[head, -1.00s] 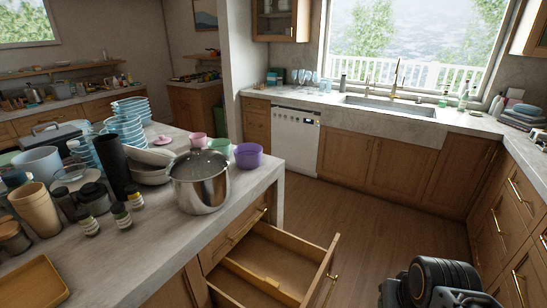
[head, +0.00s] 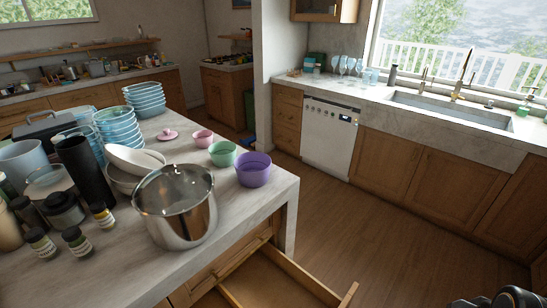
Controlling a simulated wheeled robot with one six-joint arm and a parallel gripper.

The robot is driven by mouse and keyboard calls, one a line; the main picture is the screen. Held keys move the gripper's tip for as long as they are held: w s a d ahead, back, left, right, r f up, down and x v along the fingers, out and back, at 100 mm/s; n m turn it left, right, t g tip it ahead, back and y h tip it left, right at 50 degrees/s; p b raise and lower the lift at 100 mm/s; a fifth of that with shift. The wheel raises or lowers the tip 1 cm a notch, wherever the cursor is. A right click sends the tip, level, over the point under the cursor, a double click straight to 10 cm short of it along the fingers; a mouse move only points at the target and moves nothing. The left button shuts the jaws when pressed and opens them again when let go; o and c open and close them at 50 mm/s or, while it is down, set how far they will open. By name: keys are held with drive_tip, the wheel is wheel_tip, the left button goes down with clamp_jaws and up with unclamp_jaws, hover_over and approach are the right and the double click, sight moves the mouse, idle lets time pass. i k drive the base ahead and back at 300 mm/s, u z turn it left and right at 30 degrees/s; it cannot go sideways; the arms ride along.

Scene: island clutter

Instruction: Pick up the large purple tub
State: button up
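The large purple tub (head: 254,170) stands upright on the island counter near its right end. It is an open round tub and looks unobstructed from this side. A green tub (head: 223,153) stands just left of it, and a smaller pink tub (head: 203,138) stands beyond that. A large steel pot (head: 177,208) stands in front and to the left of the purple tub. Dark parts of my arm show at the bottom right corner. My gripper's fingertips cannot be made out there.
The island counter (head: 262,205) holds bowls, jars and a black cylinder (head: 80,168) on the left. An open drawer (head: 270,283) sticks out below the island's right side. Wooden floor (head: 370,235) is clear between the island and the sink cabinets. A pink lid (head: 167,134) lies behind the tubs.

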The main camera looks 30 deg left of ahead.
sight(252, 169)
drive_tip(key=i, duration=3.1)
drive_tip(key=u, duration=4.25)
drive_tip(key=i, duration=0.55)
